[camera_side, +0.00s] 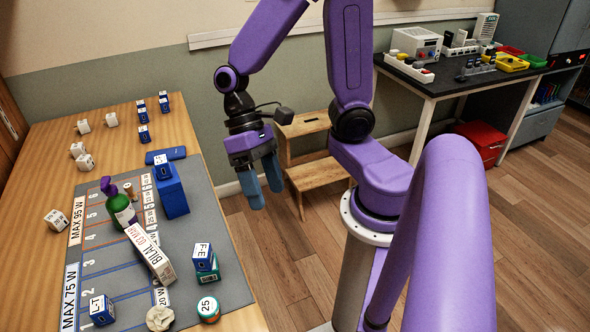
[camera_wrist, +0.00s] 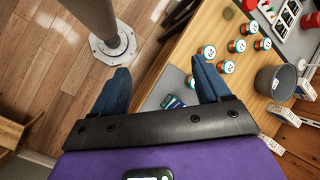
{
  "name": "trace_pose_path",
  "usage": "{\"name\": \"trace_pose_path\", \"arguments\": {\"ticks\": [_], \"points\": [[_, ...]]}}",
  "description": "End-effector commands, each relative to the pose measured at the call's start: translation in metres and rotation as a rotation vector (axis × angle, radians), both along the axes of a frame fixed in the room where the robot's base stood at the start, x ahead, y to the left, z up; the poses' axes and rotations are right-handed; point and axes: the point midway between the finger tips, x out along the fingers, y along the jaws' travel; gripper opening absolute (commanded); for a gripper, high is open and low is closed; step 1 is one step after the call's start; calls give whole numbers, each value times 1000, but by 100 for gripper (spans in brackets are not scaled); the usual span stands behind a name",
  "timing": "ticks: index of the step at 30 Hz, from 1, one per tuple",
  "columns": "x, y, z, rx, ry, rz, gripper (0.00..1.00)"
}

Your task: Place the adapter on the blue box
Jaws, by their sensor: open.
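A tall blue box (camera_side: 172,197) stands on the grey mat, with a small blue-and-white cube (camera_side: 161,167) on or against its top; I cannot tell which. A blue cube marked F-E (camera_side: 203,257) sits on a green box. Another blue cube marked L-T (camera_side: 102,310) is at the mat's near left. More blue cubes (camera_side: 143,133) and white cubes (camera_side: 83,126) stand on the wooden table. I cannot tell which is the adapter. My gripper (camera_side: 262,188) is open and empty, fingers down, right of the table over the floor. Its fingers frame the wrist view (camera_wrist: 162,88).
A green bottle (camera_side: 119,205) and a long white carton (camera_side: 150,252) occupy the mat (camera_side: 225,245). A flat blue item (camera_side: 166,155) lies behind the blue box. A wooden step stool (camera_side: 318,172) stands behind my gripper. The wrist view has several teal-lidded jars (camera_wrist: 228,67) and a grey bin (camera_wrist: 275,83).

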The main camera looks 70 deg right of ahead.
Motion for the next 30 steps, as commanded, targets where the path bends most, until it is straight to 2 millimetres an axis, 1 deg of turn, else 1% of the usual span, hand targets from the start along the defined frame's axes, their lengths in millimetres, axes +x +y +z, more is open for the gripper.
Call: {"name": "trace_pose_path", "arguments": {"ticks": [1, 6, 9, 12, 15, 18, 21, 30], "points": [[-10, -3, 2, -11, -54, 106, 76], [-32, -17, 8, -45, -242, 458, 76], [-41, -23, 13, -54, -355, 654, 76], [-45, -26, 18, -55, -456, 815, 76], [-48, -28, 22, -53, -532, 930, 76], [-49, -28, 25, -50, -579, 1001, 76], [-49, -28, 26, -49, -600, 1030, 76], [-49, -28, 26, -50, -600, 1031, 76]]}}
